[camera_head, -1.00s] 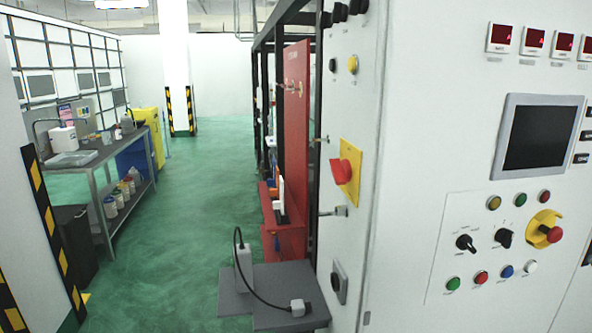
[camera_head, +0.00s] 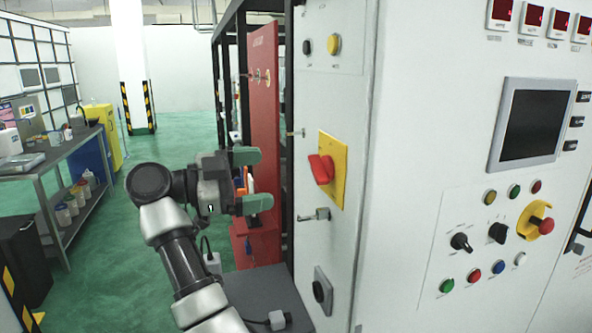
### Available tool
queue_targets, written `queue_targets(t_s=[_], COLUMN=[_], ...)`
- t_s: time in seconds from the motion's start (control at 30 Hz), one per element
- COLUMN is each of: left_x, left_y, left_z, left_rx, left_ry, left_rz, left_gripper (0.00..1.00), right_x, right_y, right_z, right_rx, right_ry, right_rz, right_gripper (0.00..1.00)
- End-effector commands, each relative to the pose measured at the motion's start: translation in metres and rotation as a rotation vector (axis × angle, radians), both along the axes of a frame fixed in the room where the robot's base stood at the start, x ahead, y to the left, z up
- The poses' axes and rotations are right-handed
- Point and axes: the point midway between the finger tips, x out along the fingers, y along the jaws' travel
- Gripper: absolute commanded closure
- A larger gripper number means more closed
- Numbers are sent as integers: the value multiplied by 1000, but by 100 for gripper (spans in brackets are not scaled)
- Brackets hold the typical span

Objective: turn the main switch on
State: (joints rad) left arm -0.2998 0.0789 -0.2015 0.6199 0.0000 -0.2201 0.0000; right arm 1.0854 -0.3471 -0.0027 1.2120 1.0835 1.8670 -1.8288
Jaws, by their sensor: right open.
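The main switch (camera_head: 322,168) is a red rotary handle on a yellow plate (camera_head: 339,185), on the narrow side face of the grey-white cabinet. It is fully visible, and I cannot tell its on or off setting. My right gripper (camera_head: 256,180) is left of the switch in the picture, at about its height. Its green-padded fingers are open, one above the other, pointing right towards the cabinet. Nothing is held between them, and they are apart from the switch. My left gripper is not in view.
A latch handle (camera_head: 314,215) and a black socket (camera_head: 323,291) sit below the switch. The cabinet front (camera_head: 470,110) has a screen, knobs and an emergency stop (camera_head: 546,226). A red panel (camera_head: 264,95) stands behind my gripper. A dark grey shelf (camera_head: 262,292) juts out below.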

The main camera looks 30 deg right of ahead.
Motion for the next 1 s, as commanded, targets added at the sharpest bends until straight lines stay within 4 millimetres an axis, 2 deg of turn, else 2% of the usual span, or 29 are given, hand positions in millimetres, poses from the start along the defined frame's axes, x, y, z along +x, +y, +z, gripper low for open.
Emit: queue_targets(t_s=[0.53, 0.7, 1.0], left_x=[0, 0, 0], left_y=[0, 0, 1], left_z=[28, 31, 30], left_rx=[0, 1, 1], left_ry=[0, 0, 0], left_rz=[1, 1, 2], left_gripper=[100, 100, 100], right_x=[-21, -24, -24], right_y=[-88, -100, -102], right_z=[2, 1, 0], right_rx=[-6, -6, -5], right_ry=[1, 0, 0], right_rz=[-3, -2, -1], right_gripper=[6, 6, 6])
